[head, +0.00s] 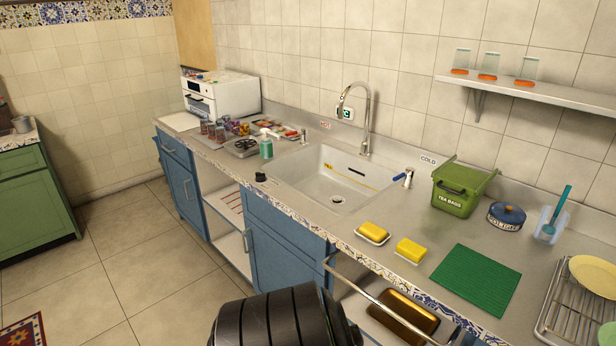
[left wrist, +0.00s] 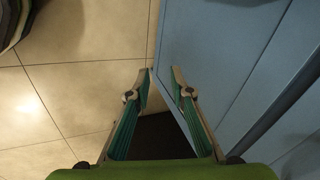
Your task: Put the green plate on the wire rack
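The wire rack (head: 574,312) stands on the counter at the right edge of the head view, partly cut off. A pale yellow plate (head: 593,274) is at its back. A small green piece (head: 609,335) shows at the lower right edge; I cannot tell whether it is the green plate. No whole green plate is visible. In the left wrist view my left gripper (left wrist: 161,80) is open, with nothing between its teal fingers. It points down beside a blue cabinet front, over the floor. My right gripper is not in view.
A flat green mat (head: 476,279) lies left of the rack. Two yellow sponges (head: 374,231) sit near the front edge of the counter. A sink (head: 335,180), a green tea-bag bin (head: 461,190) and a blue pot (head: 506,215) stand farther back. Blue cabinets (head: 285,248) run below the counter.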

